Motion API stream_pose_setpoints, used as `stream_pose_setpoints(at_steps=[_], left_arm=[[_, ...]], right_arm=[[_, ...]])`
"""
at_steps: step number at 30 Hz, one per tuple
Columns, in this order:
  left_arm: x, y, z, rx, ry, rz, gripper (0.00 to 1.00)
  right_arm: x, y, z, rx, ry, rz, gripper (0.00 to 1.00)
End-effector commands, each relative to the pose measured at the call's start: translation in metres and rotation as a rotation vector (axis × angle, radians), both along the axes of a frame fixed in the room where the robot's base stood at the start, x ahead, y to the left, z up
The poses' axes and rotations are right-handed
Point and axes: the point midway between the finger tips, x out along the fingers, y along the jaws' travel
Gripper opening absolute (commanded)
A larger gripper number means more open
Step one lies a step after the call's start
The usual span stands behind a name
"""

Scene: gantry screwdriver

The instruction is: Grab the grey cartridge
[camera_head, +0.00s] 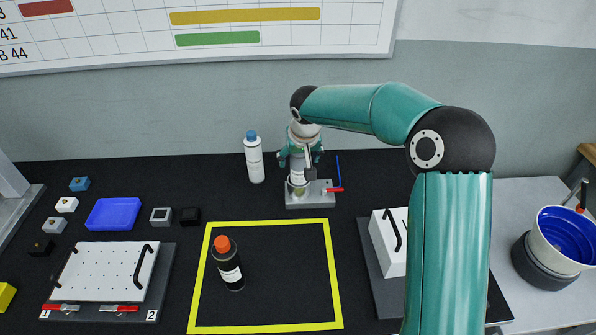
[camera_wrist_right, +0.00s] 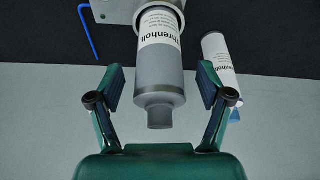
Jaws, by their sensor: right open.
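The grey cartridge (camera_wrist_right: 160,72), with a white printed label and a narrower grey neck, stands in a light grey holder (camera_head: 311,198) at the back middle of the table. My right gripper (camera_head: 300,158) is over the holder, pointing down. In the right wrist view this gripper (camera_wrist_right: 161,88) is open, with one finger on each side of the cartridge and a gap at both sides. My left gripper is not in view.
A white bottle with a blue cap (camera_head: 254,160) stands close left of the holder. A blue hex key (camera_head: 338,168) and a red handle (camera_head: 335,189) are at its right. A black bottle with an orange cap (camera_head: 229,265) stands inside the yellow taped square (camera_head: 335,275).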

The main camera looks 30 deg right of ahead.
Motion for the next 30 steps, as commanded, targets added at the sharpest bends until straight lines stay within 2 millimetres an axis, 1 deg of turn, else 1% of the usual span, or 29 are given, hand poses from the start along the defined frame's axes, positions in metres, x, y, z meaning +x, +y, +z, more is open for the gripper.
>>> stream_pose_setpoints(at_steps=[1,4,12,14,15,23,24,30], left_arm=[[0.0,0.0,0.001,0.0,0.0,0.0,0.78],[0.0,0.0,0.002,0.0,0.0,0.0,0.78],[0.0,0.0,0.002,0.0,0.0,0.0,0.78],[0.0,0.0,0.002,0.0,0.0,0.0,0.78],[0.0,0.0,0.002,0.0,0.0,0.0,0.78],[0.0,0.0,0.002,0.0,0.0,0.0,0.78],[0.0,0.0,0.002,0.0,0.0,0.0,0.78],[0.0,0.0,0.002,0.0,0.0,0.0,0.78]], right_arm=[[0.002,-0.001,-0.007,0.0,0.002,0.0,0.78],[0.006,-0.003,-0.016,0.001,0.002,-0.002,0.78],[0.007,-0.004,-0.018,0.001,-0.001,-0.003,0.78],[0.007,-0.004,-0.018,0.001,-0.001,-0.003,0.7],[0.007,-0.004,-0.018,0.001,-0.001,-0.003,0.63],[0.006,-0.004,-0.018,0.001,-0.001,-0.003,0.2],[0.006,-0.004,-0.018,0.001,-0.001,-0.003,0.13],[0.006,-0.005,-0.018,0.001,-0.002,-0.004,0.12]])
